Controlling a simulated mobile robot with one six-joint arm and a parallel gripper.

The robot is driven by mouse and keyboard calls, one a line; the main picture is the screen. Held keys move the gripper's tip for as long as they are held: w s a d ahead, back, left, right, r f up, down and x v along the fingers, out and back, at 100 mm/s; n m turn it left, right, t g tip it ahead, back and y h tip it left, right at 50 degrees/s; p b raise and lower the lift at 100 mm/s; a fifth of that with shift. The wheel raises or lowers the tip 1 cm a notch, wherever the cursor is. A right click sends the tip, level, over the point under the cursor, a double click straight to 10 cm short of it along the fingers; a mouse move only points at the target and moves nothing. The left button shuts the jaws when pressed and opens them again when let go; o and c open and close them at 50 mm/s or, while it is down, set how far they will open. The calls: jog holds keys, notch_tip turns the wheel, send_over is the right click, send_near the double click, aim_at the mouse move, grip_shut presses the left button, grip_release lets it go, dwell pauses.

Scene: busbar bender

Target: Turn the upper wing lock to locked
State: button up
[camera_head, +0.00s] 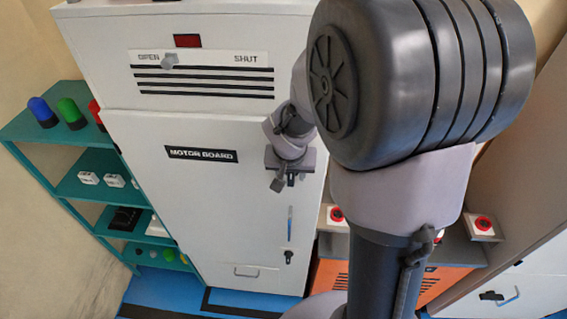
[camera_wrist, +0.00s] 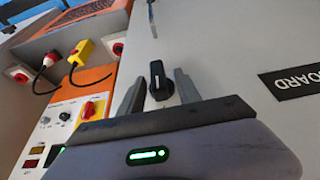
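The upper wing lock (camera_wrist: 158,80) is a black knob on the pale cabinet door, and its wing lies roughly up-down in the wrist view. My gripper (camera_wrist: 156,88) is open, with one grey finger on each side of the knob and a visible gap on both sides. I cannot tell how deep the fingertips reach around it. In the head view my gripper (camera_head: 289,174) is at the right side of the MOTOR BOARD door (camera_head: 215,200), and the dark lock (camera_head: 291,181) shows only partly beneath it. I cannot read any lock marking.
Below on the door are a slim blue-grey handle (camera_head: 290,222) and a lower black lock (camera_head: 289,257). An OPEN/SHUT slider (camera_head: 168,62) is above. Teal shelves (camera_head: 75,188) stand left; an orange unit (camera_head: 327,275) with red-button boxes stands right.

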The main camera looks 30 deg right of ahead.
grip_shut()
dwell(1.4)
